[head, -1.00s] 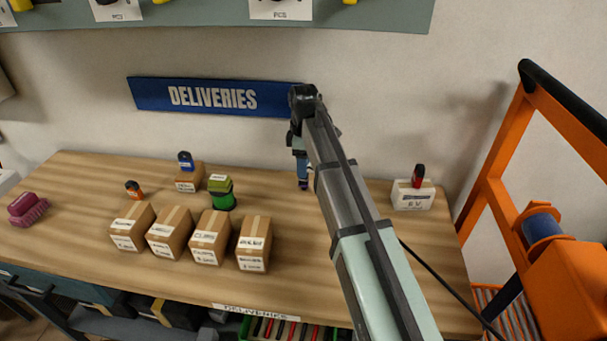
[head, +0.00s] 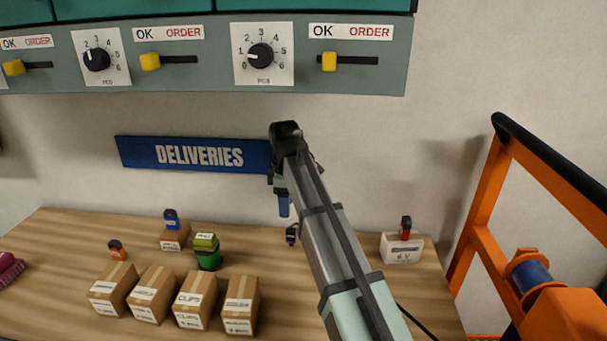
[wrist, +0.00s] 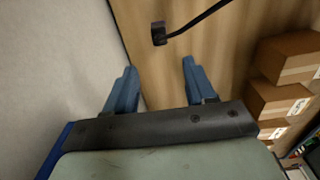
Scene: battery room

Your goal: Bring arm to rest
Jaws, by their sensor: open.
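My arm reaches up across the head view, with its wrist in front of the right end of the blue DELIVERIES sign (head: 200,155). My gripper (head: 284,208) points down above the back of the wooden table, near the wall; it is partly hidden by the arm in the head view. In the wrist view my gripper (wrist: 160,85) shows two blue fingers spread apart with nothing between them. A small dark plug (wrist: 158,34) on a black cable lies on the table beyond the fingertips, apart from them. It also shows below the gripper in the head view (head: 291,234).
Several cardboard boxes (head: 151,293) stand at the front left of the table (head: 50,260). A green container (head: 208,258) stands behind them. A white 6 V box (head: 401,248) stands at the right. An orange frame (head: 477,220) rises right of the table. A dial panel (head: 210,60) hangs above.

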